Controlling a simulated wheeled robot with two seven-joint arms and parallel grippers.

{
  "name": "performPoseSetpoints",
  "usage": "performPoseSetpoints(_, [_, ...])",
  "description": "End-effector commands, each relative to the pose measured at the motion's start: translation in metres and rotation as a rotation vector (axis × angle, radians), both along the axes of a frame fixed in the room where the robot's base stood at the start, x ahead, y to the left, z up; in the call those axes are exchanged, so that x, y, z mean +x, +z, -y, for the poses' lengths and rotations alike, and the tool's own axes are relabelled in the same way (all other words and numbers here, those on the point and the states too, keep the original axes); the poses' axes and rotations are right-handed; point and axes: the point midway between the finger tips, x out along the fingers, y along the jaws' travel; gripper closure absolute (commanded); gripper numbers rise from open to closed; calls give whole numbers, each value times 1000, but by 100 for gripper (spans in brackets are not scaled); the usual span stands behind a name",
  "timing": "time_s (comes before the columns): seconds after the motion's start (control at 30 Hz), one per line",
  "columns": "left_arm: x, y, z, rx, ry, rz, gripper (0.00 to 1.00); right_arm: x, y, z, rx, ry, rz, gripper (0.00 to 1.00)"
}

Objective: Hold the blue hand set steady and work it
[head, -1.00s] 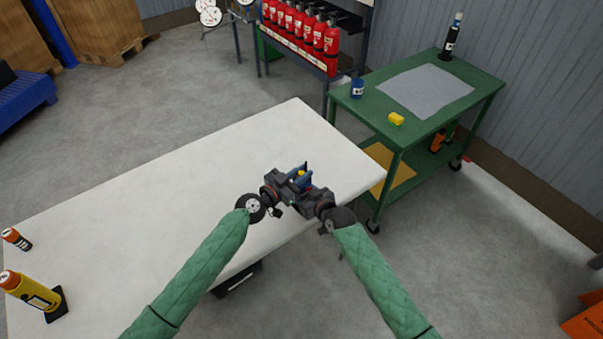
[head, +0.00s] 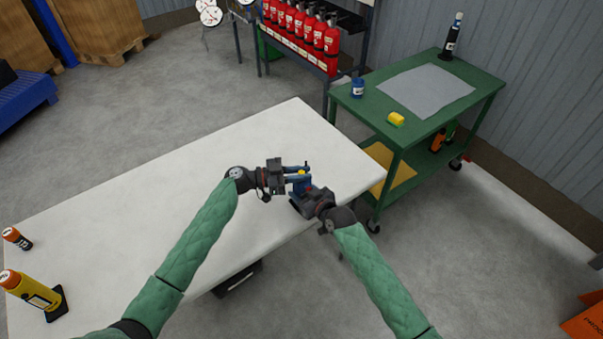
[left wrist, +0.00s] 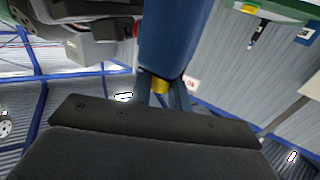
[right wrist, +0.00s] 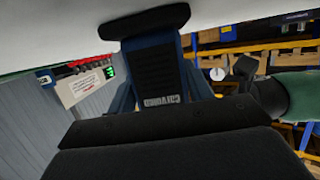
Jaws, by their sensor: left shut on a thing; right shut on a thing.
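The blue hand set (head: 303,187), with a yellow part on top, is near the right end of the white table, between my two grippers. My left gripper (head: 287,178) is shut on its upper part from the left. My right gripper (head: 312,197) is shut on its lower body from the right front. In the left wrist view a blue part of the set (left wrist: 175,42) rises from the jaws, with a yellow piece below it. In the right wrist view the set's dark, lettered blue face (right wrist: 157,75) stands beyond the jaws. The jaws hide much of it.
The white table (head: 150,210) is clear in the middle. A yellow cylinder (head: 28,290) and a small orange-and-black one (head: 16,238) stand at its left end.

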Motion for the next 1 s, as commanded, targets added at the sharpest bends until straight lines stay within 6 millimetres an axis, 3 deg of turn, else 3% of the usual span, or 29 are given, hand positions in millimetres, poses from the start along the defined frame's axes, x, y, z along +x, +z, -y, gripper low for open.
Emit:
performPoseSetpoints(0.43, [2, 0, -1, 2, -266, -2, 100, -1, 1, -1, 2, 2, 1, 86])
performPoseSetpoints(1.0, [1, -1, -2, 3, -324, -2, 100, -1, 1, -1, 1, 1, 1, 86])
